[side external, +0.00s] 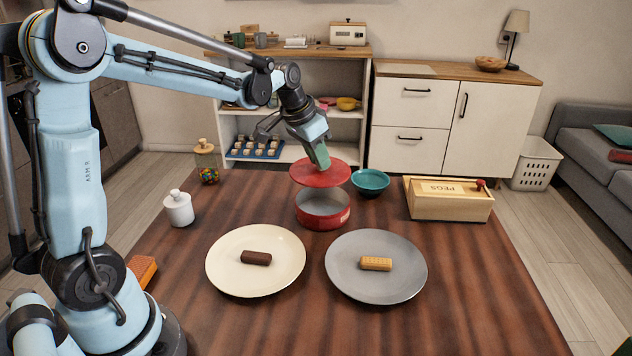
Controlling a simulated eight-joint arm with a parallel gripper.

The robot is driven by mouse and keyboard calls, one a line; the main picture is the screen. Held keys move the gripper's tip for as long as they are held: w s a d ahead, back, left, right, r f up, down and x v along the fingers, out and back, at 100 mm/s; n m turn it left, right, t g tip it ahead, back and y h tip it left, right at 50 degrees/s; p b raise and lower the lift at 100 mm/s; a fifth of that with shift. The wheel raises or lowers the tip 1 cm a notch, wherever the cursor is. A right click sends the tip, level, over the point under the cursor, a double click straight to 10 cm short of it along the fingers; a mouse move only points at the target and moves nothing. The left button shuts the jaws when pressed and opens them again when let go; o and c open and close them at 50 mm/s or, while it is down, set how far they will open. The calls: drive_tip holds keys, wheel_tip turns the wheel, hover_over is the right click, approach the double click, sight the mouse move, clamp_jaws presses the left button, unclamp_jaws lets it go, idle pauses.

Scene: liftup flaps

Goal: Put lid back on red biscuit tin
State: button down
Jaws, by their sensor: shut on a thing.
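The red biscuit tin (323,213) stands open on the wooden table, behind the two plates. Its round red lid (320,173) is held above it, slightly tilted and apart from the tin, with part of the tin's inside showing below. My gripper (319,158) points down at the middle of the lid and is shut on it. The grip point itself is too small to make out, and any knob on the lid is hidden by the fingers.
A teal bowl (370,182) stands close behind the tin at right. A wooden PEGS box (449,203) is further right. A cream plate (228,271) and a grey plate (352,281) hold biscuits in front. A white lidded pot (179,210) and a jar (206,165) stand left.

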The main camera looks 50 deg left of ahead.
sight(317, 171)
drive_tip(key=shift+w+d+f, duration=0.1)
drive_tip(key=shift+w+f, duration=0.1)
drive_tip(key=shift+w, duration=0.15)
drive_tip(key=shift+f, duration=3)
drive_tip(key=shift+f, duration=0.2)
drive_tip(key=shift+c, duration=2.2)
unclamp_jaws()
drive_tip(key=shift+r, duration=0.1)
drive_tip(key=shift+r, duration=3.45)
